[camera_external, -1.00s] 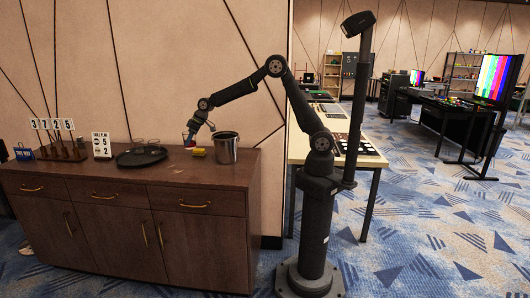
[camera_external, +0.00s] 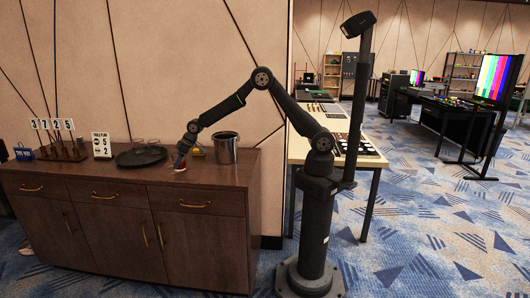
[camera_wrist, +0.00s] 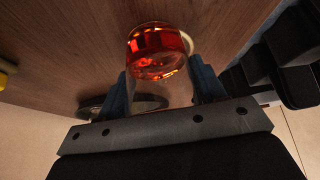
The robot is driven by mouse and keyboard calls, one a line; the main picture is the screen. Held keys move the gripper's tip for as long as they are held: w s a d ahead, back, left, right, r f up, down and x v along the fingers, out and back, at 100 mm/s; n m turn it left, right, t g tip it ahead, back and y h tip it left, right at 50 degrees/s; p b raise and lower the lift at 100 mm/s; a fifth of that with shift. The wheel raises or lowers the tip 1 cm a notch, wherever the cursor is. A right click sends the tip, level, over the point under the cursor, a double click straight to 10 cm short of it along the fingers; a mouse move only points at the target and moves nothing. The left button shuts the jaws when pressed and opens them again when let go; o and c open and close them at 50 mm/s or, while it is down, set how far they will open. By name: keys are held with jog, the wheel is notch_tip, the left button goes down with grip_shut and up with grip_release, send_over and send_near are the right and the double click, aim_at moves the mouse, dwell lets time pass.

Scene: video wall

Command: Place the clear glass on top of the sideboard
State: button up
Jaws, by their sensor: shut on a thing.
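A clear glass (camera_wrist: 158,52) with a red-orange lower part sits between the two blue fingers of my gripper (camera_wrist: 160,90) in the wrist view. My gripper is shut on it. In the external view my gripper (camera_external: 180,162) is low over the front part of the sideboard (camera_external: 130,178), right of the tray. The glass shows there only as a small reddish patch at the fingertips. Its base is at or just above the wooden top; I cannot tell whether it touches.
A dark round tray (camera_external: 140,157) with glassware lies left of my gripper. A metal bucket (camera_external: 226,150) stands to the right, with a yellow item (camera_external: 199,151) beside it. A score card (camera_external: 101,145) and numbered rack (camera_external: 62,150) stand farther left. The front strip of the top is clear.

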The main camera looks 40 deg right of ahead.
jog(key=o, duration=1.2)
jog(key=shift+f, duration=0.1)
jog(key=shift+d+r, duration=0.1)
jog(key=shift+r, duration=0.45)
jog(key=v, duration=1.1)
jog(key=shift+s+d, duration=0.1)
